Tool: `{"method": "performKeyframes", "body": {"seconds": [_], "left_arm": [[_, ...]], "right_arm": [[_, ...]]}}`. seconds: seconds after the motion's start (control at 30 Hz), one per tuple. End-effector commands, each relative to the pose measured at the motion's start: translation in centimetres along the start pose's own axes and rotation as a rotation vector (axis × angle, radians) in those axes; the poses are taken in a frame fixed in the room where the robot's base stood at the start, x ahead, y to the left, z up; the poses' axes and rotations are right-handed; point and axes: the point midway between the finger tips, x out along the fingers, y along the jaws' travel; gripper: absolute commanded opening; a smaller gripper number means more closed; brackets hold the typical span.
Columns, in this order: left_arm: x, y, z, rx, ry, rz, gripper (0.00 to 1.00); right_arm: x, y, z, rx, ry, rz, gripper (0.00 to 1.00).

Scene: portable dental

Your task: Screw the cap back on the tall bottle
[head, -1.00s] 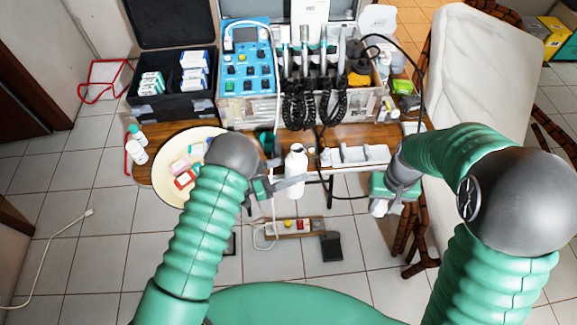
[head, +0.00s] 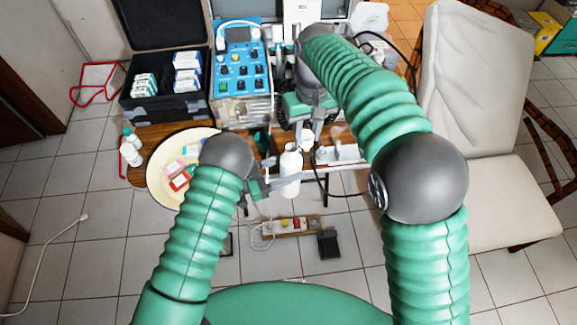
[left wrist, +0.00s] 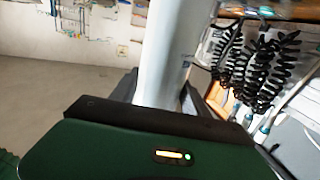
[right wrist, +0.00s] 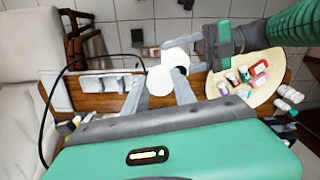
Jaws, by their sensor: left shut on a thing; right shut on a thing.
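The tall white bottle (head: 290,173) is upright near the table's front edge in the head view. My left gripper (head: 272,187) is shut on its side. In the left wrist view the white bottle (left wrist: 164,60) stands between the fingers. My right gripper (head: 305,132) is beside and above the bottle's top. In the right wrist view a white round cap (right wrist: 160,81) is between the shut fingers. The bottle's top (right wrist: 176,57) shows just beyond the cap. The two look apart, but the exact gap is hard to tell.
A round cream tray (head: 160,190) with small boxes and bottles is at the left. A white compartment tray (head: 345,155) lies right of the bottle. The blue dental unit (head: 240,75) and black case (head: 165,105) stand behind. A black cable (right wrist: 50,95) hangs by the table.

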Motion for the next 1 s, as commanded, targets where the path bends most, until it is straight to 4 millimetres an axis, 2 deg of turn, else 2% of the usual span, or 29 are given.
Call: {"method": "performKeyframes", "body": {"seconds": [0.1,0.2,0.53,0.67,1.0], "left_arm": [[0.0,0.0,0.0,0.0,0.001,0.0,0.0],[0.0,0.0,0.0,0.0,0.001,0.0,0.0],[0.0,0.0,0.0,0.0,0.001,0.0,0.0],[0.0,0.0,0.0,0.0,0.001,0.0,0.0],[0.0,0.0,0.0,0.0,0.001,0.0,0.0]], "right_arm": [[-1.6,-2.1,-0.9,-0.043,0.0,0.001,0.0],[-2.4,-3.0,-1.1,-0.06,0.0,0.0,0.0],[-2.6,-3.2,-1.1,-0.064,-0.002,0.0,0.0],[-2.0,-3.2,-1.1,-0.064,-0.002,0.0,0.0],[1.2,-3.2,-1.1,-0.063,-0.002,-0.001,0.0]]}}
